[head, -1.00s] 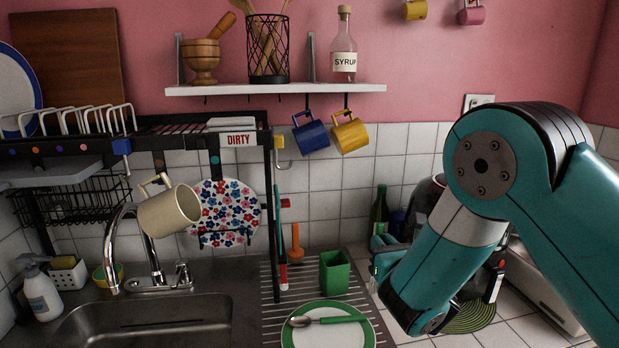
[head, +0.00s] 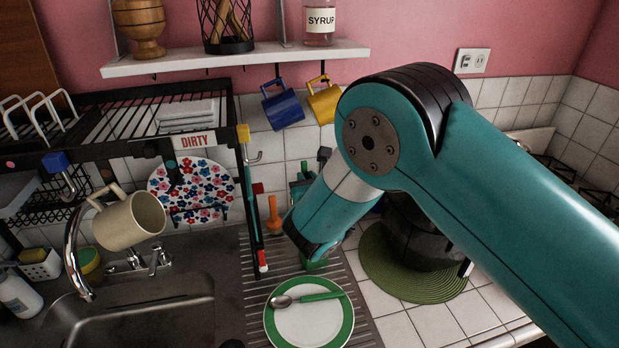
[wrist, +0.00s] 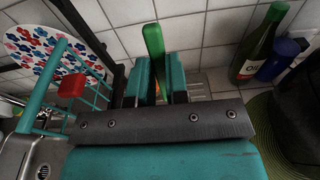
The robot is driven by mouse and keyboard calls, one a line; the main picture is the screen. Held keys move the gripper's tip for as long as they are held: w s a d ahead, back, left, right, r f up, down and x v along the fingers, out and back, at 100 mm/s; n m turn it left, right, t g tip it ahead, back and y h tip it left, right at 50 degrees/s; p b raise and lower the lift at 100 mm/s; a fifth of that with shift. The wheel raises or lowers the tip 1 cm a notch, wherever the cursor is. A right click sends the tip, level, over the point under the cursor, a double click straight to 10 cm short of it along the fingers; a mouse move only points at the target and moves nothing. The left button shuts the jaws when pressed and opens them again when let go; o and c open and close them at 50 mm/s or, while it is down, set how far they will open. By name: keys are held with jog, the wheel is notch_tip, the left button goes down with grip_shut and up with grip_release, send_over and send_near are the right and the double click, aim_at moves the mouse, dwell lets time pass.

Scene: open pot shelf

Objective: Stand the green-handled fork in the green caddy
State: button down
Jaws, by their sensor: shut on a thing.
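My gripper (head: 303,190) is partly hidden behind my arm in the head view. In the wrist view its two teal fingers (wrist: 159,80) are shut on the green-handled fork (wrist: 153,42), whose green handle stands up between and above them. The handle's top also shows in the head view (head: 323,156). The fork's lower part cannot be made out. The green caddy (head: 315,264) is mostly covered by my arm; only a small piece shows, on the ribbed drainboard behind the plate. The gripper appears above and behind it; the exact offset cannot be told.
A green-rimmed plate (head: 310,327) holds a green-handled spoon (head: 283,301). The dish rack's upright (head: 249,200) stands left of the gripper, near an orange utensil (head: 273,216). A green bottle (wrist: 257,45) and blue object (wrist: 279,60) stand to the right. A shelf with hanging mugs (head: 283,108) is above.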

jog(key=shift+f+b, duration=3.15)
jog(key=shift+f, duration=1.25)
jog(key=shift+f, duration=0.1)
jog(key=shift+f+b, duration=0.75)
jog(key=shift+f, duration=0.15)
jog(key=c, duration=1)
grip_release()
jog(key=shift+c, duration=0.2)
jog(key=shift+s+d, duration=0.1)
jog(key=shift+s, duration=0.05)
